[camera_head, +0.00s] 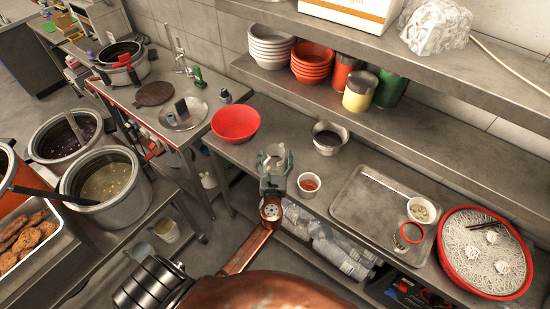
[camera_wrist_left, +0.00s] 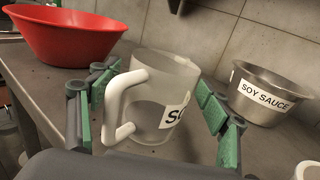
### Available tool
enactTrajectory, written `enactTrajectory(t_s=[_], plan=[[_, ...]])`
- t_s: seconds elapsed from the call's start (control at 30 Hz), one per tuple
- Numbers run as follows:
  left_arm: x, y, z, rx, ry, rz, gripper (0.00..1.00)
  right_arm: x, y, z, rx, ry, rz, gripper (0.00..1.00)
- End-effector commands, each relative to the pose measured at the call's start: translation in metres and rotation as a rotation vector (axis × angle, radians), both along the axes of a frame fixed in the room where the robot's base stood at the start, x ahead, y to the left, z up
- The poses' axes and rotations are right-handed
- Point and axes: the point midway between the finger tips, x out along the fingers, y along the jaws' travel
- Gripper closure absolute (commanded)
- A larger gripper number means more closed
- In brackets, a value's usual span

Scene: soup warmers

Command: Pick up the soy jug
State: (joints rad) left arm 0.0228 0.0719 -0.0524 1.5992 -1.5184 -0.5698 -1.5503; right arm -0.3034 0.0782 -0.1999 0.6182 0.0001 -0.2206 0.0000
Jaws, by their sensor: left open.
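The soy jug is a translucent, frosted jug with a thick white handle and a partly visible label starting "SO". In the left wrist view the jug (camera_wrist_left: 165,95) stands upright on the counter, its handle towards me. In the head view the jug (camera_head: 274,152) is small, just past my left gripper (camera_head: 275,161). In the left wrist view my left gripper (camera_wrist_left: 155,100) is open, with green-padded fingers on either side of the jug. Gaps show between the pads and the jug. My right gripper is not in view.
A red bowl (camera_head: 236,122) stands left of the jug. A metal bowl (camera_wrist_left: 262,92) labelled "SOY SAUCE" stands to its right. A small white cup (camera_head: 309,183) is close to the gripper's right. A metal tray (camera_head: 360,215) lies farther right. A shelf (camera_head: 420,130) runs behind.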

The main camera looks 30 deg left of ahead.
Motion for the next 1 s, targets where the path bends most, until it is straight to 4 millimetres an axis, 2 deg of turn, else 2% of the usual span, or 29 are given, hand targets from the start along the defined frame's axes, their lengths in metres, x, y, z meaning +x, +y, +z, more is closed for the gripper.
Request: enactTrajectory(t_s=[0.2, 1.0], plan=[[-0.0001, 0.0019, 0.0, 0.0, 0.0, 0.002, 0.29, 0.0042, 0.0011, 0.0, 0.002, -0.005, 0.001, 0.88], [-0.0003, 0.0016, -0.0001, 0.0, 0.0, 0.002, 0.84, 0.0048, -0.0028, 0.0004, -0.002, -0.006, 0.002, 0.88]])
